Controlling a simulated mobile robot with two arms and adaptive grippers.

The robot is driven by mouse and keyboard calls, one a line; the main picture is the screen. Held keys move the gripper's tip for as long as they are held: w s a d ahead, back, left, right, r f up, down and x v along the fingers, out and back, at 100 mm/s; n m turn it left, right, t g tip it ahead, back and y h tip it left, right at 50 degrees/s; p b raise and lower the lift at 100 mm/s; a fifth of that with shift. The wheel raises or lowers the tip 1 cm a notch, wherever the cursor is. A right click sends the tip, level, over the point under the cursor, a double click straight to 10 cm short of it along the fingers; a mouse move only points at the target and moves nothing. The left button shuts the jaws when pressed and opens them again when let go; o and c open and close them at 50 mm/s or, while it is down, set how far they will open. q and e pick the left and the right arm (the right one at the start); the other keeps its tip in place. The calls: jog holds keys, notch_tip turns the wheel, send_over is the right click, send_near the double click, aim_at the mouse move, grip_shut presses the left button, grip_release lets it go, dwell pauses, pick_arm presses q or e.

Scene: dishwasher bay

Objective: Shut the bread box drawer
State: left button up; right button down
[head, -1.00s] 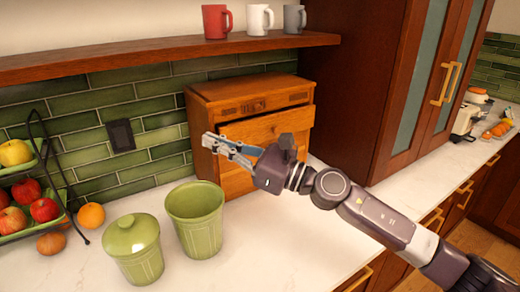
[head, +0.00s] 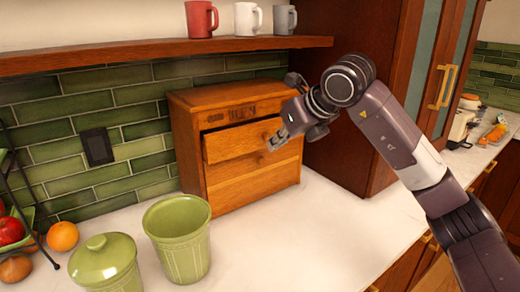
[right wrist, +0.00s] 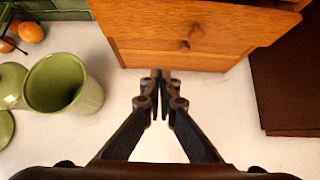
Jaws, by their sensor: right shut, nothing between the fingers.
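The wooden bread box (head: 188,151) stands on the counter against the green tiles in the head view. Its upper drawer (head: 232,141) sticks out a little from the box; the lower front (head: 250,186) looks flush. My right gripper (head: 274,143) is shut and empty, in front of the right part of the upper drawer. In the head view it hides part of that drawer, and I cannot tell whether it touches. In the right wrist view, the shut fingers (right wrist: 160,76) point toward the wooden front with round knobs (right wrist: 184,44). My left gripper is not in view.
A green pot (head: 178,240) and a lidded green jar (head: 105,265) stand at the front left of the box. A fruit rack (head: 18,200) and an orange (head: 62,236) are at far left. A shelf with mugs (head: 246,18) hangs above. A tall cabinet (head: 350,150) bounds the right.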

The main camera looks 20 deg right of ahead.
aim_at(246, 144)
jog(key=w+a+r+p+x, duration=0.1)
jog(key=p+x, duration=0.4)
jog(key=x, duration=0.7)
jog(key=shift+w+r, duration=0.4)
jog(key=shift+w, duration=0.1)
jog(key=shift+w, duration=0.1)
jog(key=shift+w+a, duration=0.35)
jog(key=shift+w, duration=0.5)
jog(key=shift+w+a, duration=0.35)
jog(key=shift+w, duration=0.55)
jog(key=shift+r, duration=0.2)
jog(key=shift+r, duration=0.1)
jog(key=shift+d, duration=0.15)
